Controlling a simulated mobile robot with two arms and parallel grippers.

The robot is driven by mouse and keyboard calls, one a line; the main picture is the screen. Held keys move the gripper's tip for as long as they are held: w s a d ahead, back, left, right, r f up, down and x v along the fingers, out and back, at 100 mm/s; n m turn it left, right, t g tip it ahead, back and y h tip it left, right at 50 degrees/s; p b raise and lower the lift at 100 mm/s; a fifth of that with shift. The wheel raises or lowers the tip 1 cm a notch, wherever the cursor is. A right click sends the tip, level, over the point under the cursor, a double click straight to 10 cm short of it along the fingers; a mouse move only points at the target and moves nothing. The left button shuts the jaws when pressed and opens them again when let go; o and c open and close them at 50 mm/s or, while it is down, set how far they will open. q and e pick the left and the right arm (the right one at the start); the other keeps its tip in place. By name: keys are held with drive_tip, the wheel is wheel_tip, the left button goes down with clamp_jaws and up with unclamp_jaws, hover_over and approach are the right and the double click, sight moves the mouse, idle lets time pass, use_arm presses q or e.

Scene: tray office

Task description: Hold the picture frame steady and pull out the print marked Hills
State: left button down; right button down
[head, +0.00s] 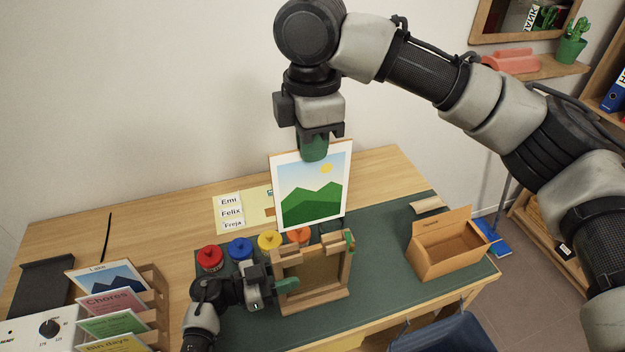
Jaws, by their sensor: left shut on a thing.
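The print with green hills and a yellow sun (307,203) is upright above the wooden picture frame (313,302). Its lower edge appears clear of the frame's top. No word Hills can be read on it. My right gripper (314,150) comes down from above and is shut on the print's top edge. My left gripper (285,284) is shut on the frame's left side. Part of that side is hidden by the gripper.
Red (210,258), blue (240,248), yellow (269,240) and orange (299,235) lidded pots stand behind the frame. An open cardboard box (437,262) is at right on the mat (385,290). A wooden rack (155,290) of cards stands at left.

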drive_tip(key=shift+r, duration=1.65)
use_arm(q)
drive_tip(key=c, duration=0.6)
unclamp_jaws()
drive_tip(key=shift+c, duration=0.2)
drive_tip(key=shift+a, duration=0.15)
